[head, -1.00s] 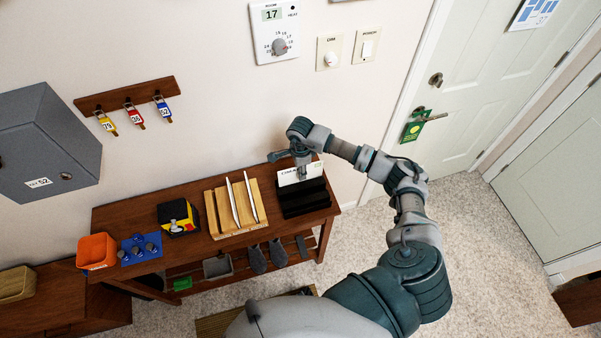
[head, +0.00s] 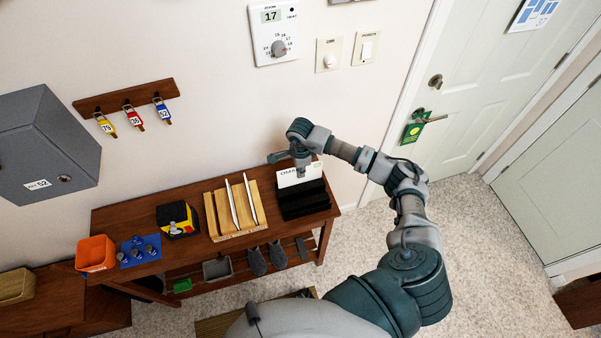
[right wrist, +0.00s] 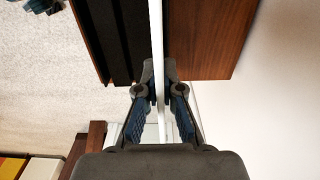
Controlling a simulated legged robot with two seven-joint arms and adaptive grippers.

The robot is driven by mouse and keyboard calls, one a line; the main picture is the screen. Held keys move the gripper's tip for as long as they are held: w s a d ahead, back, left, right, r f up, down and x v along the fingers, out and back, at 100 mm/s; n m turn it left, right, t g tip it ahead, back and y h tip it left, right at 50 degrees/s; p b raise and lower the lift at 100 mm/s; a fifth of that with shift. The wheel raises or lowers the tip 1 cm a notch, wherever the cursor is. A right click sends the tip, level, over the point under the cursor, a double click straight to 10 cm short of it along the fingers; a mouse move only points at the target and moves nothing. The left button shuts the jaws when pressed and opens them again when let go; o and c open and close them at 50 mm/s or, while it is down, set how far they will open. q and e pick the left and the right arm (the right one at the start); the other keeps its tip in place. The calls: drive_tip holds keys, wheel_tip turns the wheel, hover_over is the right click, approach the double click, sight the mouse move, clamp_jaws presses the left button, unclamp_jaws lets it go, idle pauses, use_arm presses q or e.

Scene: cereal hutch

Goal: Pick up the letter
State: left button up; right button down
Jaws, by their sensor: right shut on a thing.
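The letter (head: 312,172) is a white card with dark print, standing upright at the back of the black letter holder (head: 304,200) at the right end of the table. My right gripper (head: 302,171) reaches down over it from above. In the right wrist view the letter (right wrist: 156,45) shows as a thin white edge, and my right gripper (right wrist: 159,85) is shut on it, one finger on each side. The black holder (right wrist: 122,45) lies beside it there. Whether the letter's lower edge is clear of the holder I cannot tell. My left gripper is not in view.
The wall is close behind the table (head: 150,207).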

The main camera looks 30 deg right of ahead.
drive_tip(key=r, duration=0.1)
drive_tip(key=s+r, duration=0.1)
drive_tip(key=shift+a+r+b, duration=0.1)
drive_tip(key=shift+r+b, duration=0.2)
drive_tip(key=shift+b, duration=0.1)
drive_tip(key=s+a+r+b, duration=0.1)
drive_tip(key=s+a, duration=0.3)
drive_tip(key=s, duration=1)
drive_tip(key=shift+s+a+r+b, duration=0.2)
drive_tip(key=shift+r+b, duration=0.1)
drive_tip(key=shift+b, duration=0.45)
